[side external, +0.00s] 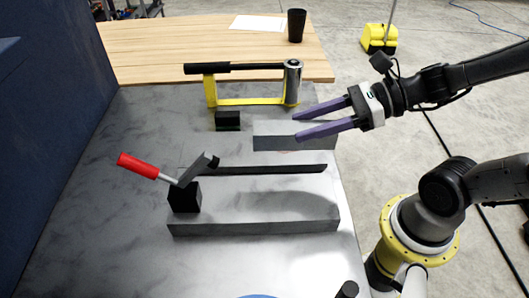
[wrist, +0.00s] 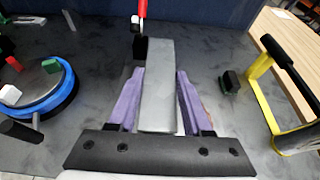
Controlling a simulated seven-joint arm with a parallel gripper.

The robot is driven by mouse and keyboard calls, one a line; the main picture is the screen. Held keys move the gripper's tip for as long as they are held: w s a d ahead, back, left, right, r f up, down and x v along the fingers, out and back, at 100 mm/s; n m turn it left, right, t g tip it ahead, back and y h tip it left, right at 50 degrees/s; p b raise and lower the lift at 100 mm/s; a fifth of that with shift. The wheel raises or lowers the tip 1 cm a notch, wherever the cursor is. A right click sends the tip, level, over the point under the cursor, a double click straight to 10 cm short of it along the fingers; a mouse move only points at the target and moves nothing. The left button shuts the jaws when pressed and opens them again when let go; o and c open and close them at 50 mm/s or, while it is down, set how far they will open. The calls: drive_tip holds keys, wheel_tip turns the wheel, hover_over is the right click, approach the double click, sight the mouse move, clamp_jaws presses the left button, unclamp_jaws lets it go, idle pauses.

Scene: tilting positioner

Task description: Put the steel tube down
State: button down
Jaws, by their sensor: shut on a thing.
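The steel tube (side external: 273,143) is a plain grey rectangular bar. In the wrist view the tube (wrist: 160,90) lies lengthwise between the two purple fingers and reaches past their tips. My gripper (side external: 296,126), coming in from the right in the side view, is shut on it; the wrist view also shows the gripper (wrist: 160,70). The tube appears raised over the work table, and its exact height is hard to tell. A grey block fixture (side external: 255,228) with a red-handled clamp (side external: 138,166) at its left end stands nearer the side camera. A dark shade lies on the fixture.
A yellow frame (side external: 250,101) with a black bar and metal cylinder stands at the back. A small dark block (side external: 228,120) sits before it. A blue-rimmed disc (wrist: 42,100) with small pieces is left in the wrist view. A blue wall (side external: 50,110) bounds the left.

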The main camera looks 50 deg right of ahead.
sight(266, 141)
drive_tip(key=shift+w+a+f, duration=0.55)
drive_tip(key=shift+w+f, duration=0.75)
drive_tip(key=shift+f, duration=0.45)
drive_tip(key=shift+w+a+f, duration=0.6)
drive_tip(key=shift+w+f, duration=0.7)
drive_tip(key=shift+f, duration=0.4)
drive_tip(key=shift+w+a+f, duration=0.55)
drive_tip(key=shift+w+f, duration=0.75)
drive_tip(key=shift+f, duration=0.45)
drive_tip(key=shift+f, duration=0.2)
drive_tip(key=shift+c, duration=1.7)
unclamp_jaws()
drive_tip(key=shift+f, duration=0.1)
